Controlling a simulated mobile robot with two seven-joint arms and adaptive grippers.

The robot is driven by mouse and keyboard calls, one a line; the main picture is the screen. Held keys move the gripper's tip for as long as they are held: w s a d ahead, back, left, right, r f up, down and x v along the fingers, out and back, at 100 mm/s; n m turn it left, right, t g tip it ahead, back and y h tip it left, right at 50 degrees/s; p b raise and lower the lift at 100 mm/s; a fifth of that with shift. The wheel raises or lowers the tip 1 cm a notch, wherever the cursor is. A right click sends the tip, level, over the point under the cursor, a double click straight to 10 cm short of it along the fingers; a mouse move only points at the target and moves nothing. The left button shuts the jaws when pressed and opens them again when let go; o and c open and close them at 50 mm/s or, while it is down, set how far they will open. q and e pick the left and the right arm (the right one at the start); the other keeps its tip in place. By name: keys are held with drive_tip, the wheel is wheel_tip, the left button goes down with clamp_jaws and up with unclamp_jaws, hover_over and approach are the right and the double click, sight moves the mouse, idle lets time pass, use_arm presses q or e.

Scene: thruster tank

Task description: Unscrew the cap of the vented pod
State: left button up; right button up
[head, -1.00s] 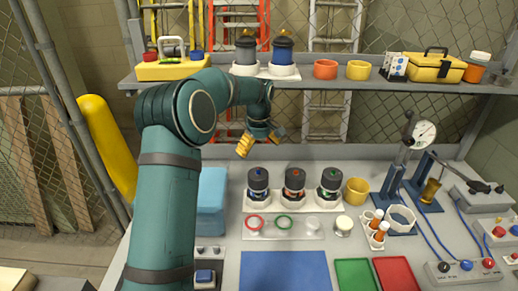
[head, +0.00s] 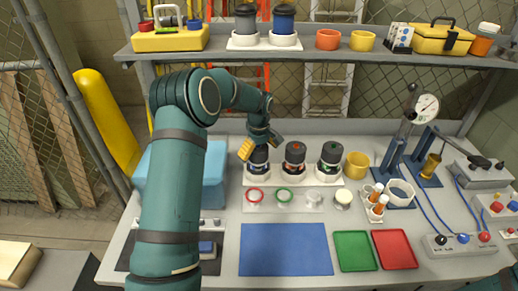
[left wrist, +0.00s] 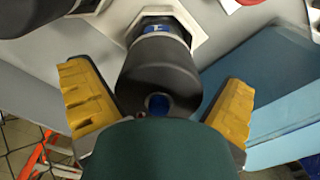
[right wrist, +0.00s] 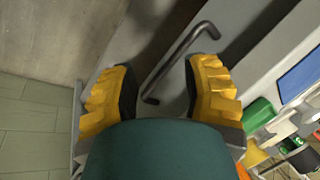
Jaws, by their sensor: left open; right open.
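Three dark-capped pods stand in a row in white holders: one with a blue mark (head: 259,162), one with a red mark (head: 294,158), one with a green mark (head: 330,158). I cannot tell by name which is the vented pod. My left gripper (head: 261,146) is open over the blue-marked pod. In the left wrist view its fingers (left wrist: 158,85) stand on both sides of that pod's dark cap (left wrist: 150,72), apart from it. A blue spot shows in the cap's top. In the right wrist view my right gripper (right wrist: 160,78) is open and empty, away from the pods.
A blue mat (head: 285,250) is clear. A yellow cup (head: 356,165) stands right of the pods. A shelf (head: 300,54) crosses behind. The right gripper faces a grey bar handle (right wrist: 178,60).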

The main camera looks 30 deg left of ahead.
use_arm(q)
drive_tip(key=shift+c, duration=0.3)
drive_tip(key=c, duration=1)
drive_tip(key=shift+o, duration=0.9)
drive_tip(key=shift+c, duration=0.5)
